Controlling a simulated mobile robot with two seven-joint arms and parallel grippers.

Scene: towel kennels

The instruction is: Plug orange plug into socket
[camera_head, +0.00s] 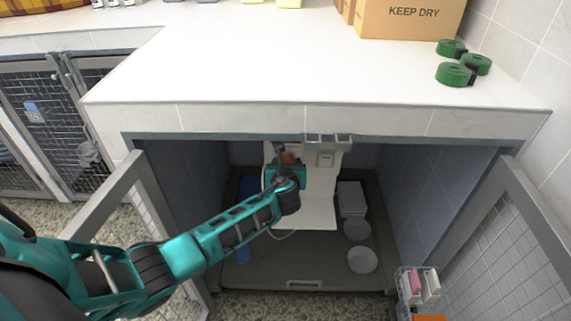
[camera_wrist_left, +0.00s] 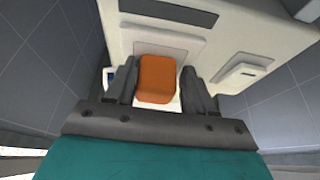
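The orange plug (camera_wrist_left: 157,78) sits between the two fingers of my left gripper (camera_wrist_left: 159,88) in the left wrist view, and the fingers lie close along both its sides. In the head view only a bit of orange (camera_head: 289,158) shows past the wrist. My left gripper (camera_head: 285,168) is inside the open kennel, at a white upright panel (camera_head: 322,185). A pale raised plate (camera_wrist_left: 163,47) is on the panel behind the plug; whether the plug touches it is hidden. A small white box (camera_head: 325,159) is on the panel to the right. My right gripper is out of view.
The counter edge (camera_head: 300,118) overhangs the kennel. Its doors stand open at left (camera_head: 150,205) and right (camera_head: 510,225). White stacked containers (camera_head: 351,198) and round bowls (camera_head: 362,260) are on the kennel floor at right. Green rolls (camera_head: 455,74) and a cardboard box (camera_head: 410,18) are on the counter.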

